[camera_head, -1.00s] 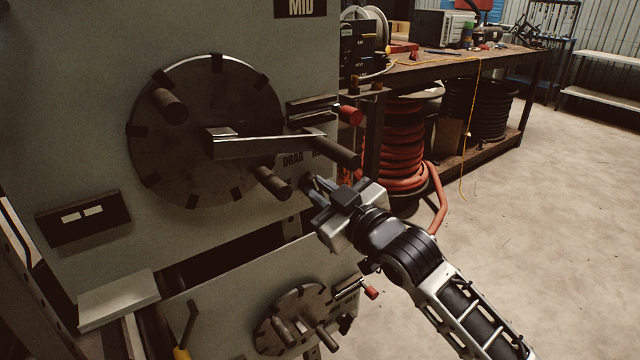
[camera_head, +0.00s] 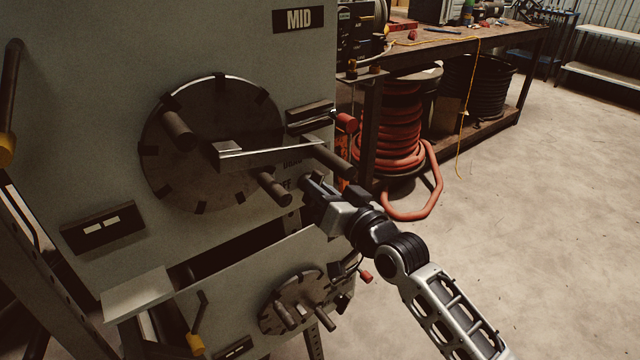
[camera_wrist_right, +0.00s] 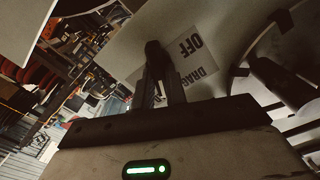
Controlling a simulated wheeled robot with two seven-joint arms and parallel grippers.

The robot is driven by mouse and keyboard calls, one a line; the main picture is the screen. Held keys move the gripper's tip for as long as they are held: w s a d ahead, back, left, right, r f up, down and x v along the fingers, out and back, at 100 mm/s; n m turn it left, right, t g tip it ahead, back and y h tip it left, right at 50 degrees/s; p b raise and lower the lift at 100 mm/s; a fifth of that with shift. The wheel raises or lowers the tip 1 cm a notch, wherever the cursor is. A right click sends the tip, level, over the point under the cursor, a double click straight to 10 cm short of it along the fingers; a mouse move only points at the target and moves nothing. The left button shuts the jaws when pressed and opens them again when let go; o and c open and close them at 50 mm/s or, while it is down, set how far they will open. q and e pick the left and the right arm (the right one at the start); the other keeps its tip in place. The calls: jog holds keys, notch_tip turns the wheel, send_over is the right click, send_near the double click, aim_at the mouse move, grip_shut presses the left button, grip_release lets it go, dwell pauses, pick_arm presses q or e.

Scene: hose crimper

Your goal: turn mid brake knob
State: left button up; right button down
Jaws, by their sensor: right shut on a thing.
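The MID panel (camera_head: 298,19) carries a large dark round plate (camera_head: 180,150) with thick pegs and a bar across it. My right gripper (camera_head: 308,186) is at the panel's lower right edge, below the bar's dark handle (camera_head: 335,161). It is shut on a small dark part beside the drag label, which I take as the mid brake knob; the fingers mostly hide it in the head view. In the right wrist view the closed fingers (camera_wrist_right: 165,80) stand in front of the white "DRAG OFF" label (camera_wrist_right: 192,62). My left gripper is not in view.
A red-tipped lever (camera_head: 346,122) sticks out just above the gripper. A lower panel with a smaller round plate (camera_head: 300,302) is below. A workbench (camera_head: 440,45) with orange hose coils (camera_head: 400,130) stands behind to the right. The floor at right is clear.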

jog(key=shift+m, duration=0.5)
jog(key=c, duration=1.4)
grip_release()
jog(key=shift+c, duration=0.2)
jog(key=shift+s+d, duration=0.1)
jog(key=b+v, duration=0.1)
jog(key=v, duration=1.4)
jog(key=shift+s+d, duration=0.2)
jog(key=shift+s, duration=0.1)
